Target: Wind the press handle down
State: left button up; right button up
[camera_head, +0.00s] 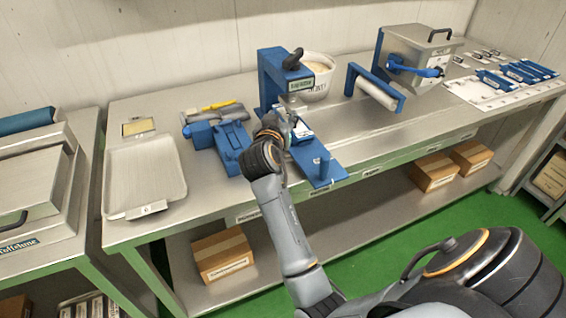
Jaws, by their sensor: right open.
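The press (270,75) is a blue frame on a blue base plate, standing on the steel table, with a label on its front. Its dark press handle (293,59) sits on top and sticks up to the right. My right arm reaches up from the bottom right. My right gripper (292,112) is open at the front of the press, below the handle and apart from it. The gripper and wrist hide part of the press's lower middle. My left gripper is not in view.
A white tub (318,78) stands right behind the press. A blue fixture (230,145) lies left of it, then a steel tray (145,175). A blue roller stand (375,88) and a steel box (415,58) with a blue crank are to the right. Bare tabletop lies between.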

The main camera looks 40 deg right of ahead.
jog(key=s+a+f+n+y, duration=0.1)
jog(key=f, duration=0.2)
jog(key=s+a+f+n+y, duration=0.1)
jog(key=s+f, duration=0.1)
jog(key=f, duration=0.1)
jog(key=s+a+f+y, duration=0.1)
jog(key=s+f, duration=0.1)
jog(key=f, duration=0.2)
jog(key=shift+n+g, duration=0.4)
jog(key=shift+a, duration=0.1)
